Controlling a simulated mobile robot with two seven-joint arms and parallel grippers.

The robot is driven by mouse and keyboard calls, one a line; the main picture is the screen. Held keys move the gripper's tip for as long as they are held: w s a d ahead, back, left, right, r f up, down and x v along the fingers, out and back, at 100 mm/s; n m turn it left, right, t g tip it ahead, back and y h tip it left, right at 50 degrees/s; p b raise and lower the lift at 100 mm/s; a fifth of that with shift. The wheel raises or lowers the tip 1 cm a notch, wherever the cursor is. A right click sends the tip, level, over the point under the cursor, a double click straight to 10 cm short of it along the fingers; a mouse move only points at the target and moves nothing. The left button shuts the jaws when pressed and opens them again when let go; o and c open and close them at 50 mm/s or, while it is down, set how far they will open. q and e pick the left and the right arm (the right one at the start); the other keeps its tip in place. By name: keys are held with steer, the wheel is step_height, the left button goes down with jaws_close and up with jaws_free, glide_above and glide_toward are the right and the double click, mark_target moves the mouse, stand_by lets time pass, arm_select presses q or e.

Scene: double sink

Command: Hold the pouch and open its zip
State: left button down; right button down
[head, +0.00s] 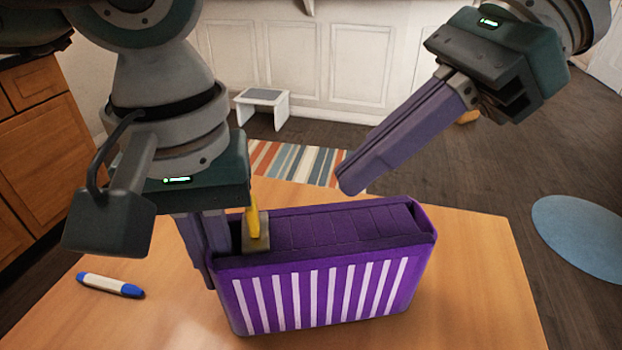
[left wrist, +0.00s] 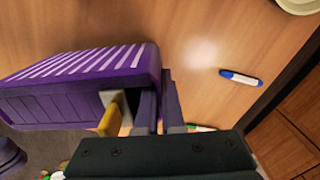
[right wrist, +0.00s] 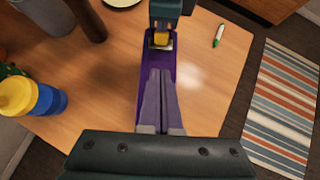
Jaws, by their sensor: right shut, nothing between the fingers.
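The purple pouch (head: 325,290) with white stripes stands upright on the table. A metal zip slider (head: 257,243) with a yellow pull tab (head: 252,218) sits near the left end of its top. I cannot tell how far the zip is open. My left gripper (head: 205,260) points down at the pouch's left end; in the left wrist view its fingers (left wrist: 160,110) look closed around the end edge, next to the slider. My right gripper (head: 350,182) is shut and empty, above and behind the pouch; its fingers (right wrist: 160,75) also show in the right wrist view over the pouch.
A blue and white marker (head: 110,285) lies on the table left of the pouch. In the right wrist view a yellow and blue bottle (right wrist: 30,97) stands at the left. A striped rug (head: 300,163) and white stool (head: 262,107) are on the floor beyond. The table's front left is mostly clear.

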mark_target(255, 201)
steer(key=v, duration=0.7)
steer(key=c, duration=1.5)
jaws_free()
steer(key=o, duration=0.4)
steer(key=a, duration=0.1)
steer(key=a+r, duration=0.1)
steer(key=a, duration=0.2)
steer(key=shift+s+r, duration=0.2)
steer(key=shift+s, duration=0.1)
steer(key=shift+o, duration=1)
steer(key=shift+a, duration=0.3)
steer(key=shift+o, duration=1.1)
steer(key=x, duration=1.1)
steer(key=shift+s+a+f, duration=0.1)
steer(key=shift+a+f, duration=0.1)
steer(key=shift+f, duration=0.15)
jaws_close()
